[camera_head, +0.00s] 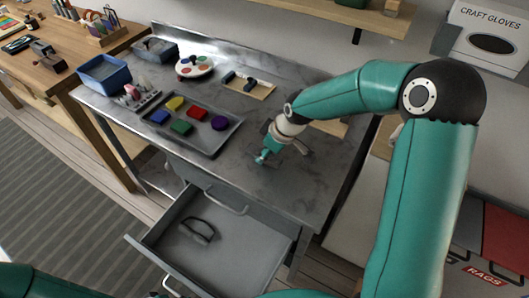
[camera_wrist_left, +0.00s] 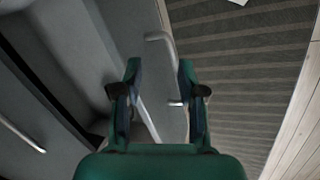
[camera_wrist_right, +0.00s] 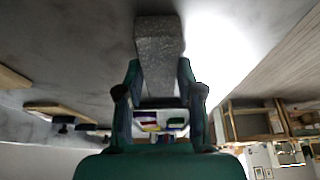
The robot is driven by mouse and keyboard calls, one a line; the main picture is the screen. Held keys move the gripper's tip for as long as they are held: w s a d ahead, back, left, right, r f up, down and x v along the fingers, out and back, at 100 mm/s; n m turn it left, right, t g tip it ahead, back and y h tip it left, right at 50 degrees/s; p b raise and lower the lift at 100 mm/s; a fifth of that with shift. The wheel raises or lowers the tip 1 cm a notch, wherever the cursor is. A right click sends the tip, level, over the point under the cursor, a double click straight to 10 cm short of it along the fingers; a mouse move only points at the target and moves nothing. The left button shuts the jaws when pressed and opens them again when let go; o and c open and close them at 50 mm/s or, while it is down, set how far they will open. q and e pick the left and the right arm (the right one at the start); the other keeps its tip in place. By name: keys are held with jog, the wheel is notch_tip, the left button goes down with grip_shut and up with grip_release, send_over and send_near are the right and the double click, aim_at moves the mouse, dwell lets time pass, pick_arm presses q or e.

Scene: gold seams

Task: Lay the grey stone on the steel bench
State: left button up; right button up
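The grey stone (camera_wrist_right: 160,60) is a speckled, elongated block in the right wrist view. It fills the gap between the fingers of my right gripper (camera_wrist_right: 159,85), which is shut on it. In the head view my right gripper (camera_head: 264,156) is low over the right part of the steel bench (camera_head: 245,185); the stone is not clear there, and I cannot tell whether it touches the bench. My left gripper (camera_wrist_left: 160,80) is open and empty near the drawer's front edge. A bar handle (camera_wrist_left: 165,50) shows beyond its fingers.
A tray with coloured blocks (camera_head: 232,137) lies left of my right gripper. A wooden piece with dark tools (camera_head: 262,88) and a paint palette (camera_head: 195,66) are behind. The open drawer (camera_head: 240,262) below the bench holds a dark looped thing (camera_head: 200,231). The bench front is clear.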

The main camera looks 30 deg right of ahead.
jog(key=o, duration=0.3)
jog(key=shift+o, duration=0.2)
jog(key=v, duration=1.2)
jog(key=shift+d+r, duration=0.1)
jog(key=shift+r, duration=0.05)
